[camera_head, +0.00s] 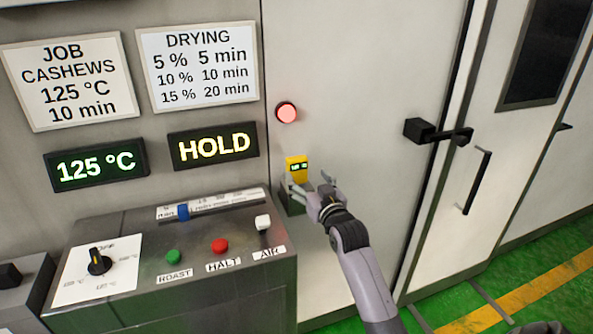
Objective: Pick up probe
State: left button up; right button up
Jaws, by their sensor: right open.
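The probe (297,169) is a small yellow device with a dark green-lit display. It stands upright in a dark holder (291,203) at the right end of the control panel, against the light wall. My right gripper (309,186) is open, with its fingers just right of and slightly below the probe, pointing toward it. I cannot tell whether a finger touches the probe. The lower part of the probe is hidden by the holder and the fingers. My left gripper is not in view.
A red lamp (287,112) glows above the probe. A black door latch (437,131) juts out at right.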

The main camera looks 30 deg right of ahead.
aim_at(299, 169)
jog(key=shift+x, duration=1.25)
jog(key=shift+w, duration=0.2)
jog(key=x, duration=0.1)
jog(key=p+x, duration=0.1)
jog(key=x, duration=0.1)
jog(key=p+x, duration=0.1)
jog(key=shift+w+f, duration=0.3)
jog(key=shift+w, duration=0.15)
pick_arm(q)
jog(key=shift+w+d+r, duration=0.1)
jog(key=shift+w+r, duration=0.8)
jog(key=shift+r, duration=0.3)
pick_arm(e)
jog(key=shift+c, duration=0.5)
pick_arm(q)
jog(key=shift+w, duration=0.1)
pick_arm(e)
jog(key=shift+r, duration=0.1)
jog(key=c, duration=1.3)
